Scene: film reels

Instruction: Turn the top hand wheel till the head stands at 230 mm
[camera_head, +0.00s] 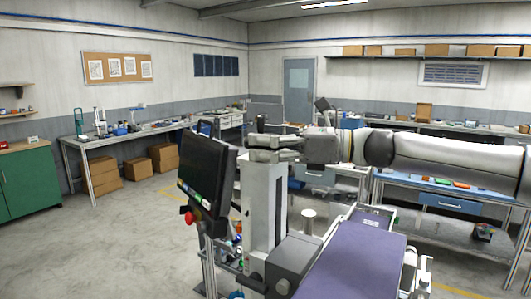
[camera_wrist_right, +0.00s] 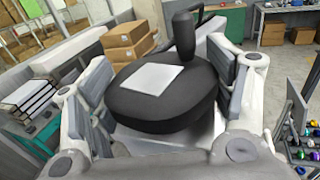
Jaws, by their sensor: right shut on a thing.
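The top hand wheel shows in the right wrist view as a thick black disc (camera_wrist_right: 160,112) with an upright black handle (camera_wrist_right: 184,36) and a pale square plate on its face. My right gripper (camera_wrist_right: 165,100) has its two fingers on opposite sides of the wheel's rim and is shut on it. In the head view the right gripper (camera_head: 262,144) is at the top of a pale upright column (camera_head: 264,205), with the wheel mostly hidden and its dark handle (camera_head: 261,123) poking up. I cannot read any head height. My left gripper is not in view.
A dark monitor (camera_head: 205,167) with a red button (camera_head: 189,217) stands just left of the column. A long purple-topped bed (camera_head: 355,255) extends in front of it. Workbenches line the walls, and cardboard boxes (camera_head: 104,171) sit under the left one. Open floor lies to the left.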

